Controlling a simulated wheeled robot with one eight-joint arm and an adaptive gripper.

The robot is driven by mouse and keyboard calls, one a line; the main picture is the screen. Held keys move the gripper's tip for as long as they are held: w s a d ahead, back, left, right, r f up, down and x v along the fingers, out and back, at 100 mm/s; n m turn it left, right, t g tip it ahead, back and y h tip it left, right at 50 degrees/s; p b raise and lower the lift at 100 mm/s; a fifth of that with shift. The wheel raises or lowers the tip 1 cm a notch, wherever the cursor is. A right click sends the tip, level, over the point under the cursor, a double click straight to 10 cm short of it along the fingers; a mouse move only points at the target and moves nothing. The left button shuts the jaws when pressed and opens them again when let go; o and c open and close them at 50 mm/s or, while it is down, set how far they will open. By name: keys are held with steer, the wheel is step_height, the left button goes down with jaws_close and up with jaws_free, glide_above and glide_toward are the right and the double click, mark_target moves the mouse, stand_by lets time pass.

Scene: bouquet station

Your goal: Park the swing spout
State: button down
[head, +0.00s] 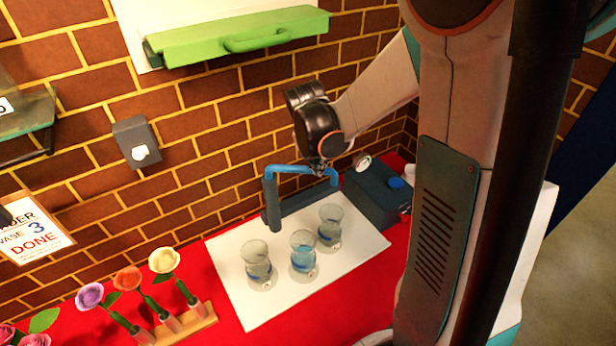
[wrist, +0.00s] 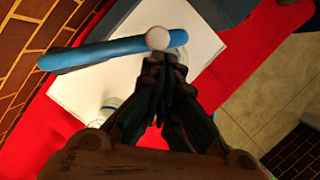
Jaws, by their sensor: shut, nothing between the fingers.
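The swing spout (head: 290,169) is a bright blue tube beside the brick wall. It runs across above the back of the white board, with a darker blue upright part (head: 271,205) at its left end. In the wrist view the blue spout (wrist: 95,54) crosses the upper left, with a pale round knob (wrist: 158,38) near its right end. My gripper (head: 319,168) is shut and empty by the right part of the spout. In the wrist view its fingertips (wrist: 163,64) point close to the knob. I cannot tell whether they touch it.
Three clear vases with blue at their bases, left (head: 257,264), middle (head: 303,255) and right (head: 330,227), stand on the white board (head: 235,290). A dark box (head: 372,203) with a blue button stands right. A wooden flower rack (head: 190,325) is at left.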

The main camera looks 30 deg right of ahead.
steer(key=w+d+b, duration=0.1)
steer(key=w+d, duration=0.4)
steer(key=w, duration=0.2)
steer(key=shift+w+b, duration=0.35)
steer(key=shift+w, duration=0.05)
stand_by(0.4)
